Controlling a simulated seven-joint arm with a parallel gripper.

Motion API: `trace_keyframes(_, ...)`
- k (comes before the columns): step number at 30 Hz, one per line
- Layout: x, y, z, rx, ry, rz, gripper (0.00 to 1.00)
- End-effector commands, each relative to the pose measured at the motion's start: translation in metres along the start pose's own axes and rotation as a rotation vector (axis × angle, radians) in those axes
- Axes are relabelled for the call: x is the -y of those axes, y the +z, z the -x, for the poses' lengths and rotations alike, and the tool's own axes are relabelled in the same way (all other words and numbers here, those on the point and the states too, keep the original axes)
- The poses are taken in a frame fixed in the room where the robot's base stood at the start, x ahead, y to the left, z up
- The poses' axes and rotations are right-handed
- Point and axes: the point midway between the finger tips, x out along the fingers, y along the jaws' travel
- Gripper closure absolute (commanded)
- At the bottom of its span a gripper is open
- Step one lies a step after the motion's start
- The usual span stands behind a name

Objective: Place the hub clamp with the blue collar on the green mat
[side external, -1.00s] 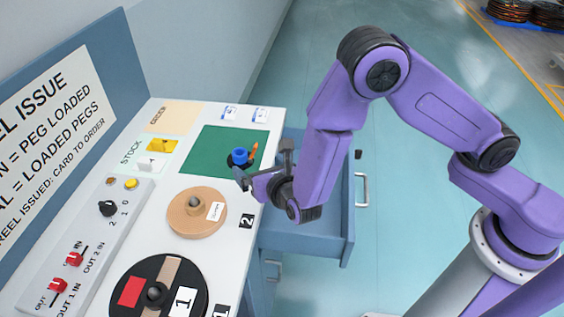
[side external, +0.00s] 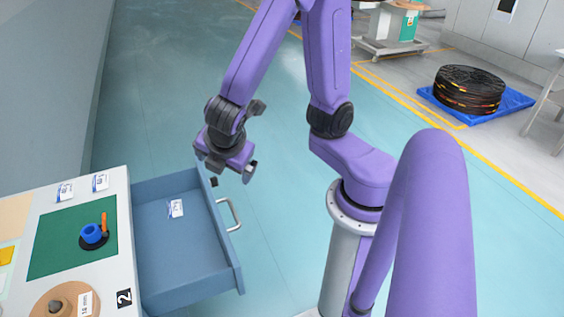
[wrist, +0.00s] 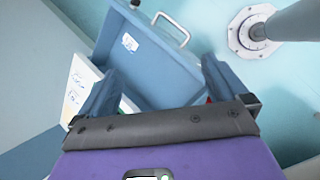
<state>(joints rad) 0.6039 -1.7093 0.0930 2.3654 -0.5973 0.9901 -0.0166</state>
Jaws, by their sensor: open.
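The hub clamp with the blue collar (side external: 92,233) stands on the green mat (side external: 52,246), near the mat's right edge. It has a black base and an upright orange lever. Nothing holds it. My gripper (side external: 222,166) is open and empty, raised above the far part of the open drawer, well to the right of the clamp. In the wrist view, my gripper's fingers (wrist: 160,88) are wide apart with the drawer between and beyond them. The clamp cannot be made out in the wrist view.
The blue drawer (side external: 180,248) stands open beside the bench, with a white card (side external: 175,208) inside. White labelled cards (side external: 65,192) lie behind the mat. A tan reel (side external: 55,303) sits in front of it.

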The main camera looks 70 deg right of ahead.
Motion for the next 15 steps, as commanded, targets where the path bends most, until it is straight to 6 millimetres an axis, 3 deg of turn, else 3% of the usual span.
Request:
trace_keyframes(3,0.04,0.02,0.019,-0.124,-0.155,-0.176,0.0)
trace_keyframes(7,0.076,0.029,0.039,-0.234,-0.301,-0.316,0.0)
trace_keyframes(11,0.097,0.034,0.053,-0.303,-0.396,-0.399,0.0)
trace_keyframes(15,0.106,0.035,0.059,-0.331,-0.438,-0.432,0.0)
